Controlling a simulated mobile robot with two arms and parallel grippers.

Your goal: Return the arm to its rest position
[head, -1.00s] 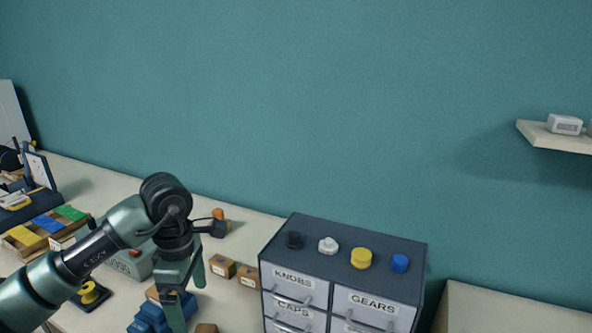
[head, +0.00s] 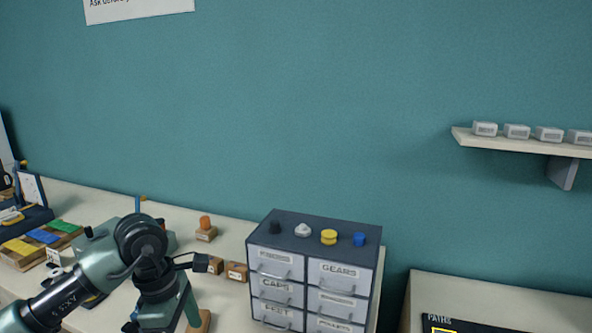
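My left arm comes in from the lower left, bent at a dark joint. My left gripper (head: 177,322) points down at the bottom edge, over the table beside the drawer cabinet. My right arm and gripper are not in view.
A dark drawer cabinet (head: 259,229) with labelled drawers stands right of the gripper, with several coloured knobs on top. Small cardboard boxes (head: 237,271) sit between them. A tray of coloured blocks (head: 22,261) is at left. A wall shelf (head: 500,139) is at right.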

